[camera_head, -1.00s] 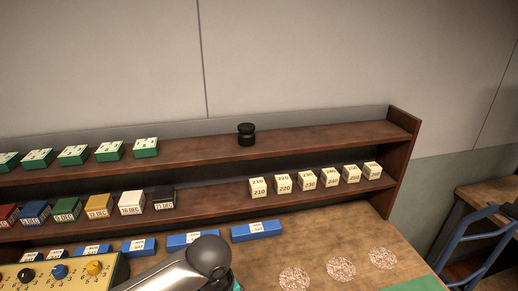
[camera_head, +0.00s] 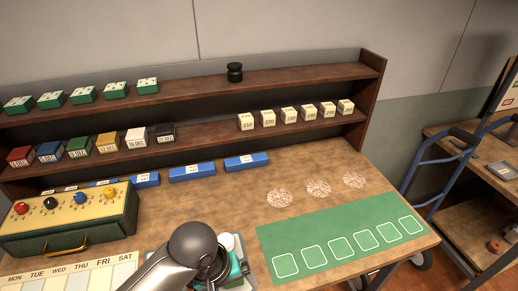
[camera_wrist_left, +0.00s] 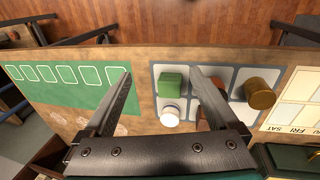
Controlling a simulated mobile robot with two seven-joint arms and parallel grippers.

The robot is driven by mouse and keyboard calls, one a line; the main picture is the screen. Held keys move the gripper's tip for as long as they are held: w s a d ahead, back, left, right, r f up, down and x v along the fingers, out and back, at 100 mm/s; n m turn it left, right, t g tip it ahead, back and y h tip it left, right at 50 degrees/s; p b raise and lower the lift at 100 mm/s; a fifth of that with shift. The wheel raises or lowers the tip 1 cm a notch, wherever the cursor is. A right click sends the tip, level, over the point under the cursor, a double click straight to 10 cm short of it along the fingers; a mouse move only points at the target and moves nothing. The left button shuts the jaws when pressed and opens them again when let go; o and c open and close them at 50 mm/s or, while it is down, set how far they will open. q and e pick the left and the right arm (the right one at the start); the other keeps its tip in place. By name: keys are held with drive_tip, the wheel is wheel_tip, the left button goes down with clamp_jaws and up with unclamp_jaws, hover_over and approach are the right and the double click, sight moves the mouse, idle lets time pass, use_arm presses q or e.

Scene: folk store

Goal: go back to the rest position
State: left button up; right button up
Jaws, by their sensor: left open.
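My left gripper (camera_wrist_left: 161,75) is open in the left wrist view, with its two dark fingers spread apart. Between and beyond the fingers lies a grey compartment tray (camera_wrist_left: 235,78). A green block (camera_wrist_left: 171,82) and a white round piece (camera_wrist_left: 169,116) show between the fingers, with nothing visibly gripped. A brown-gold cylinder (camera_wrist_left: 261,93) stands on the tray to the right of the fingers. In the head view my arm comes in at the bottom over the tray, and its gripper is hidden there. My right gripper is not in view.
A green mat (camera_head: 345,232) with outlined squares lies at the table's right. A yellow-topped box (camera_head: 75,215) with coloured knobs stands left, behind a weekday calendar strip (camera_head: 85,272). Shelves (camera_head: 300,86) with blocks run along the back. A blue hand truck (camera_head: 440,165) stands to the right.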

use_arm(q)
drive_tip(key=s+a+m+t+y, duration=0.2)
drive_tip(key=s+a+m, duration=0.4)
drive_tip(key=s+a, duration=0.45)
wheel_tip(320, 180, down, 29)
drive_tip(key=s+g+b, duration=0.1)
drive_tip(key=b, duration=0.7)
drive_tip(key=s+a+f+b, duration=0.1)
drive_tip(key=s+f+b, duration=0.2)
drive_tip(key=s+f, duration=0.4)
drive_tip(key=s+a+f+g+b, duration=0.1)
drive_tip(key=s+f+b, duration=0.2)
drive_tip(key=s+f, duration=0.5)
wheel_tip(320, 180, down, 6)
drive_tip(key=shift+a+r, duration=0.15)
drive_tip(key=shift+a, duration=0.25)
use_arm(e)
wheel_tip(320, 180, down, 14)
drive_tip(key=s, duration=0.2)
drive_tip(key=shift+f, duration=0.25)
